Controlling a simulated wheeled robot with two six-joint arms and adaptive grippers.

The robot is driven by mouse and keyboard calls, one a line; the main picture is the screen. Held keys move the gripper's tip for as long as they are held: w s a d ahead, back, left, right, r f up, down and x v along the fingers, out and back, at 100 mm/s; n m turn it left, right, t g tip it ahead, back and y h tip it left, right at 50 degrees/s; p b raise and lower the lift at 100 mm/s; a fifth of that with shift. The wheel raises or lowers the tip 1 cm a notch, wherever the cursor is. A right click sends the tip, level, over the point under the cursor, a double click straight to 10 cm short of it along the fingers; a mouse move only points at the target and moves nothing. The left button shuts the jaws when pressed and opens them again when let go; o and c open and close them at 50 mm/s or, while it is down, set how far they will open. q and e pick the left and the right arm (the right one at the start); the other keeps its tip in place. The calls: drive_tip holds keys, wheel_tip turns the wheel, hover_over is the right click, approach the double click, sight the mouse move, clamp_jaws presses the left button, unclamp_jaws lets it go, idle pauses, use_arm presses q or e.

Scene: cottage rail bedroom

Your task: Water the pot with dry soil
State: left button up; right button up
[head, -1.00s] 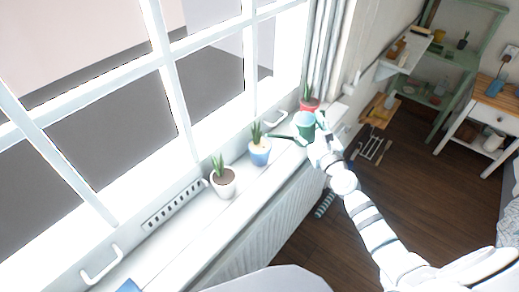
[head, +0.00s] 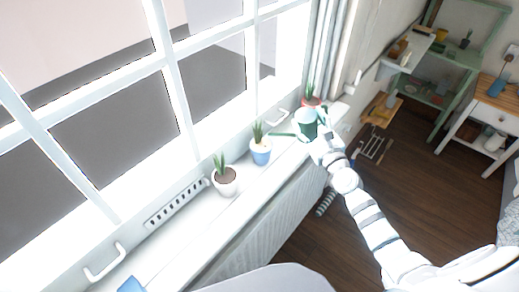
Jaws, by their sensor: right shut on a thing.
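A dark green watering can (head: 308,127) is in my right gripper (head: 321,140), which is shut on it above the far part of the windowsill. Its thin spout points left, and the tip is close to a blue-and-white pot (head: 261,156) with a plant and pale soil. I cannot tell whether water flows. A white pot (head: 226,187) with a plant and dark brown soil stands nearer on the sill. A red pot (head: 314,103) with a plant stands behind the can, its soil mostly hidden. My left gripper is not in view.
The white windowsill (head: 185,231) runs along the window above a radiator (head: 257,224). A window handle (head: 104,262) and a blue object (head: 131,285) are at the near end. A small wooden shelf (head: 381,109) with hanging tools is right of my arm.

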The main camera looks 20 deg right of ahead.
drive_tip(key=shift+r, duration=0.1)
drive_tip(key=shift+r+n, duration=0.5)
drive_tip(key=shift+a+r, duration=0.1)
drive_tip(key=shift+r, duration=0.05)
idle(1.8)
drive_tip(key=shift+a+r+n+p, duration=0.1)
drive_tip(key=shift+r+n+p, duration=0.25)
drive_tip(key=shift+r+n, duration=0.15)
drive_tip(key=shift+r, duration=0.1)
drive_tip(key=shift+c, duration=0.2)
idle(1.5)
drive_tip(key=shift+a+r+n+t, duration=0.15)
drive_tip(key=shift+r+n+t, duration=0.2)
drive_tip(key=shift+n, duration=0.25)
